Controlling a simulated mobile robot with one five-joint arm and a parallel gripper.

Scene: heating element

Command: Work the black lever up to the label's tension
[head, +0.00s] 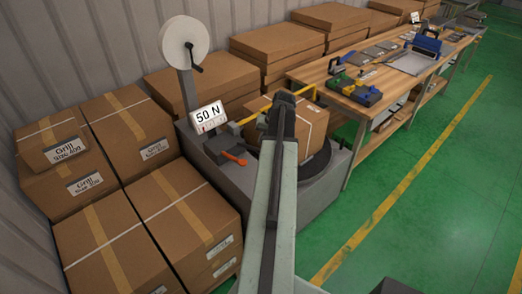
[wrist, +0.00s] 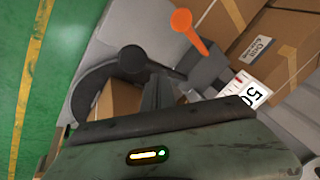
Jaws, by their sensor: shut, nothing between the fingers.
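The black lever (wrist: 131,58) ends in a round knob and reaches left from a dark housing in the wrist view. In the head view my arm makes the lever hard to make out. The housing (head: 220,148) also carries an orange lever (head: 236,159), which shows in the wrist view (wrist: 184,22). The label (head: 208,116) above the housing reads 50 N, with small red marks below. My gripper (head: 284,98) is shut and empty, over the machine. In the wrist view its fingertips (wrist: 158,92) are close to the black lever; I cannot tell whether they touch.
A strapped carton (head: 312,130) sits on the grey machine (head: 325,192), behind my arm. A white reel (head: 184,42) stands on a post. Stacked Grill cartons (head: 105,240) fill the left. A workbench (head: 345,75) with tools stands right; green floor (head: 430,190) is clear.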

